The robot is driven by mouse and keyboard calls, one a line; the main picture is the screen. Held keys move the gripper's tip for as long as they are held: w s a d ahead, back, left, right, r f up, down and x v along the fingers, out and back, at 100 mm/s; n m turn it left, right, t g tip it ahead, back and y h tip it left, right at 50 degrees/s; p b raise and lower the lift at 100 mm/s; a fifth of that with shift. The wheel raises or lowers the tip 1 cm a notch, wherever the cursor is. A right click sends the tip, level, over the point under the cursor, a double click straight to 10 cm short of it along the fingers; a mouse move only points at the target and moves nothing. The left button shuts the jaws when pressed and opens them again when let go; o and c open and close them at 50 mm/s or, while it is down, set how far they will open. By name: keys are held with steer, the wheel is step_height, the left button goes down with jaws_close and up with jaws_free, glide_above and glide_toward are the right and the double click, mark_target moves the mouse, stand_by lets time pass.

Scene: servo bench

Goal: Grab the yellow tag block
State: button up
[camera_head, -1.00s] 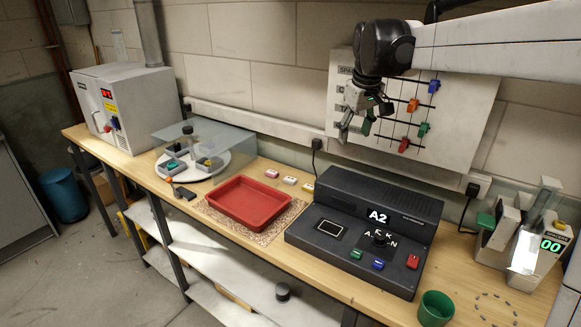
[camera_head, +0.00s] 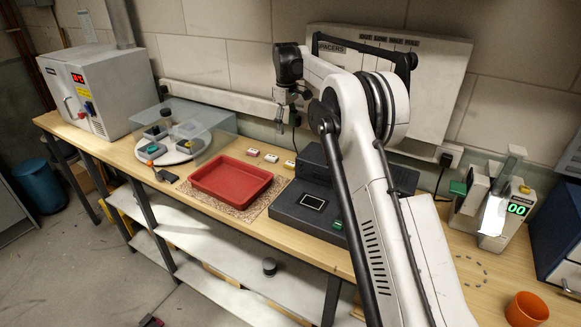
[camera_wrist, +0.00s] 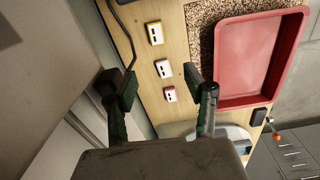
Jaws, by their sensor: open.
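The yellow tag block (camera_head: 289,165) lies on the bench behind the black console's left end, last in a short row of tag blocks. In the wrist view the yellow tag block (camera_wrist: 155,33) is at the top, white-faced with a yellow border. My gripper (camera_head: 286,119) hangs above the back of the bench, near the wall. In the wrist view my gripper (camera_wrist: 160,86) is open and empty. Its fingers frame the row, with the yellow block above the fingertips in the picture. The gripper is apart from the blocks.
An orange-edged tag block (camera_wrist: 162,68) and a red one (camera_wrist: 170,94) share the row. The red tray (camera_head: 228,184) sits on a speckled mat in front. The black console (camera_head: 307,205) is to the right. A cable (camera_wrist: 122,32) runs close to the row.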

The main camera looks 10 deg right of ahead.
mark_target(288, 162)
steer(key=f, duration=0.5)
steer(key=f+p, duration=0.1)
steer(key=f, duration=1)
steer(key=shift+w+d, duration=0.2)
steer(key=shift+d, duration=0.15)
steer(key=c, duration=0.9)
